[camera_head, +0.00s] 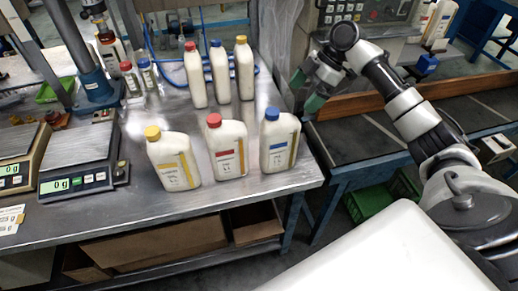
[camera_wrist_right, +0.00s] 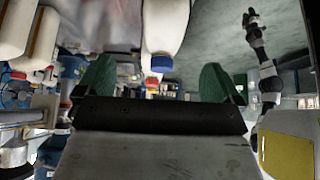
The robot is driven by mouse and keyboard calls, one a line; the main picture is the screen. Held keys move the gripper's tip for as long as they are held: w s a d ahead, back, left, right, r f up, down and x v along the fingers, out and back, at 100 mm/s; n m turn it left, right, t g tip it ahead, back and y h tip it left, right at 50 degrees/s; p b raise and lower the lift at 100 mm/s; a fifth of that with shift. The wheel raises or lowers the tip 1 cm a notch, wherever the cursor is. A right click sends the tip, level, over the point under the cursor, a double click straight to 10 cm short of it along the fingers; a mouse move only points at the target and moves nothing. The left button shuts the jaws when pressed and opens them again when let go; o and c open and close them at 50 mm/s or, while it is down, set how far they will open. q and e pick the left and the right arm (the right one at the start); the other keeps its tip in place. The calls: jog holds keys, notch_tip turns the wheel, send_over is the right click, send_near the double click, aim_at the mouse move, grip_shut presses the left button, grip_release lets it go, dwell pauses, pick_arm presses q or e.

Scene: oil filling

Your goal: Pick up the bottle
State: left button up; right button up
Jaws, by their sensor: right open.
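Three white bottles stand in the front row on the metal table: a yellow-capped bottle (camera_head: 173,160), a red-capped bottle (camera_head: 227,148) and a blue-capped bottle (camera_head: 279,142). Three more stand behind: red-capped (camera_head: 195,76), blue-capped (camera_head: 220,73) and yellow-capped (camera_head: 244,69). My right gripper (camera_head: 307,91) has green fingers and is open and empty, beyond the table's right edge, right of both rows. In the right wrist view, its fingers (camera_wrist_right: 158,66) are spread, with a blue-capped bottle (camera_wrist_right: 166,28) appearing upside down beyond the gap. A small dark arm (camera_wrist_right: 258,45) shows there, its jaws too small to read.
Two scales (camera_head: 78,165) stand at the table's left, beside a blue stand (camera_head: 95,85). Small bottles (camera_head: 130,78) are behind them. A conveyor (camera_head: 360,140) runs on the right. Open table (camera_head: 150,115) lies between the bottle rows and the scales.

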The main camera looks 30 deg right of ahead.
aim_at(286, 117)
jog(key=p+x, duration=0.1)
jog(key=x, duration=0.4)
jog(key=shift+d+f, duration=0.15)
jog(key=shift+d, duration=0.05)
jog(key=x, duration=0.1)
jog(key=p+x, duration=0.1)
jog(key=x, duration=0.1)
jog(key=p+x, duration=0.1)
jog(key=x, duration=0.1)
jog(key=shift+s+a, duration=0.3)
jog(key=shift+a, duration=0.05)
jog(key=shift+a+f, duration=0.1)
jog(key=shift+f, duration=0.1)
pick_arm(q)
jog(key=r, duration=0.1)
jog(key=d+r, duration=0.1)
jog(key=r, duration=0.1)
jog(key=shift+d+r, duration=0.2)
pick_arm(e)
jog(key=shift+c, duration=0.3)
grip_shut()
pick_arm(q)
jog(key=shift+d, duration=0.2)
pick_arm(e)
jog(key=shift+w+r, duration=0.15)
